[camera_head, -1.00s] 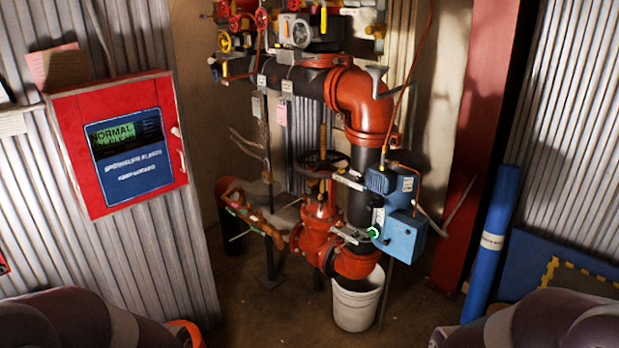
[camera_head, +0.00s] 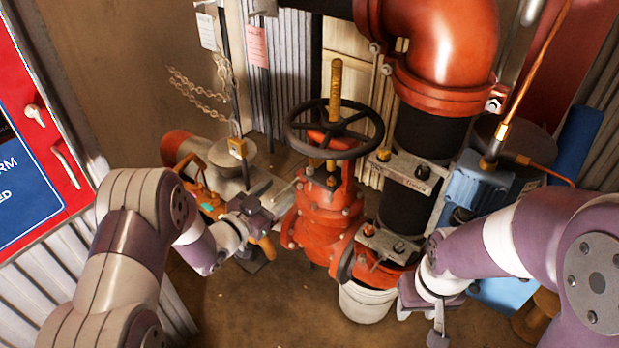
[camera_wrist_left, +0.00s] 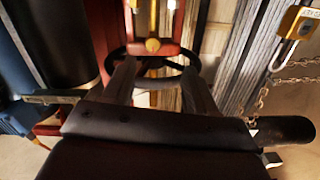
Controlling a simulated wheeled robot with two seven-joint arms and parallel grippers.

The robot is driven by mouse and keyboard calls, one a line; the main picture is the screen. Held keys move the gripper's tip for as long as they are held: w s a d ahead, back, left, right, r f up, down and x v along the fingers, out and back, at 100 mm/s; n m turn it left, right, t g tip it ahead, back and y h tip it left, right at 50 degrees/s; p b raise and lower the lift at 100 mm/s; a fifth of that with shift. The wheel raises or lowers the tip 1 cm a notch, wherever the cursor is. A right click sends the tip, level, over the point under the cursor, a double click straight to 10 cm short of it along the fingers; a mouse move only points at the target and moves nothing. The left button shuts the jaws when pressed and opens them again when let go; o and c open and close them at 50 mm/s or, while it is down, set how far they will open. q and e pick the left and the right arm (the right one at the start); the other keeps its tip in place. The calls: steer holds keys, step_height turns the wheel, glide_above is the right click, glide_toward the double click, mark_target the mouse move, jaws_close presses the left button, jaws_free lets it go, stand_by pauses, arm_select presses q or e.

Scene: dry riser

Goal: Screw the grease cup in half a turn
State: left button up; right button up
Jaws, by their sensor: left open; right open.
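A small brass fitting (camera_head: 331,166) sits on the red valve (camera_head: 322,215) just below its black handwheel (camera_head: 335,128). It looks like the grease cup, though I cannot be sure. In the left wrist view, which looks upside down, a round brass knob (camera_wrist_left: 152,45) lies ahead between the finger directions, near the handwheel rim. My left gripper (camera_head: 284,194) is open and empty, left of the valve body and apart from the brass fitting. Its fingers also show in the left wrist view (camera_wrist_left: 160,85). My right gripper (camera_head: 420,318) is open, low at the right of the white bucket, pointing down.
A black riser pipe (camera_head: 408,205) with clamps and a blue box (camera_head: 470,185) stand right of the valve. A white bucket (camera_head: 366,303) stands below. A red cabinet (camera_head: 40,125) is at far left.

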mark_target(313, 164)
arm_select(q)
steer(key=shift+h, duration=0.3)
steer(key=x, duration=1.2)
steer(key=shift+d+r, duration=0.4)
steer(key=c, duration=1.1)
